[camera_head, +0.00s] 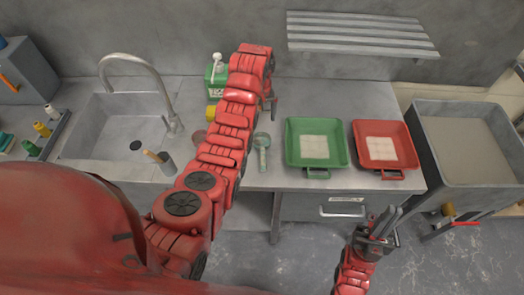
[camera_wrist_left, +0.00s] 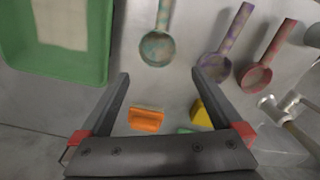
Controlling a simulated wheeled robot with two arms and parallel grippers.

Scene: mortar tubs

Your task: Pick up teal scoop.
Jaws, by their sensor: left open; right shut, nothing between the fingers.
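The teal scoop (camera_head: 262,141) lies on the grey counter, just right of my left arm and left of the green tray, its handle toward the front edge. In the left wrist view the scoop (camera_wrist_left: 157,48) has a round mottled teal and tan bowl, with its handle running off the top edge. My left gripper (camera_wrist_left: 160,73) is open and empty, its fingertips apart on either side of the bowl's near end. In the head view the left gripper (camera_head: 272,101) reaches over the counter's back part. My right gripper (camera_head: 380,223) is shut and empty, in front of the counter.
A purple scoop (camera_wrist_left: 213,67) and a red scoop (camera_wrist_left: 255,77) lie beside the teal one. Orange (camera_wrist_left: 146,119) and yellow (camera_wrist_left: 203,113) blocks lie close by. The green tray (camera_head: 290,140) and red tray (camera_head: 411,150) stand right; a sink (camera_head: 90,125) is left.

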